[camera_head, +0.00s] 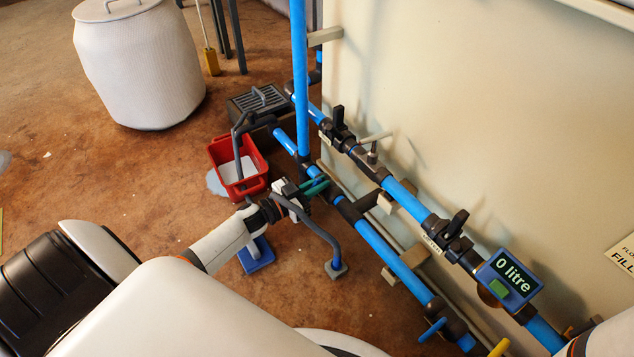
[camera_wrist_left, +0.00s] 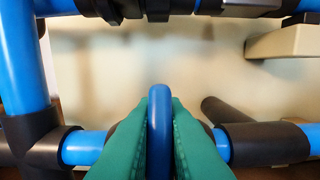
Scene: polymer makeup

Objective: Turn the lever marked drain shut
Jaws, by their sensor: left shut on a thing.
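My left gripper (camera_head: 315,187) reaches in from the left to the lower blue pipe (camera_head: 390,262), close to the wall. In the left wrist view its green fingers (camera_wrist_left: 159,135) are shut on a blue lever (camera_wrist_left: 159,120), one finger on each side. The lever's rounded end points up in that view, and its lower part is between the fingers. In the head view the gripper hides this lever. I cannot read a drain marking on it. My right gripper is not in view.
The upper pipe carries black levers (camera_head: 338,115) and a meter (camera_head: 510,277) reading 0 litre. Another blue lever (camera_head: 432,328) and a yellow handle (camera_head: 499,347) are at the lower right. A red tub (camera_head: 262,180) and a floor grate (camera_head: 240,103) stand beyond my gripper.

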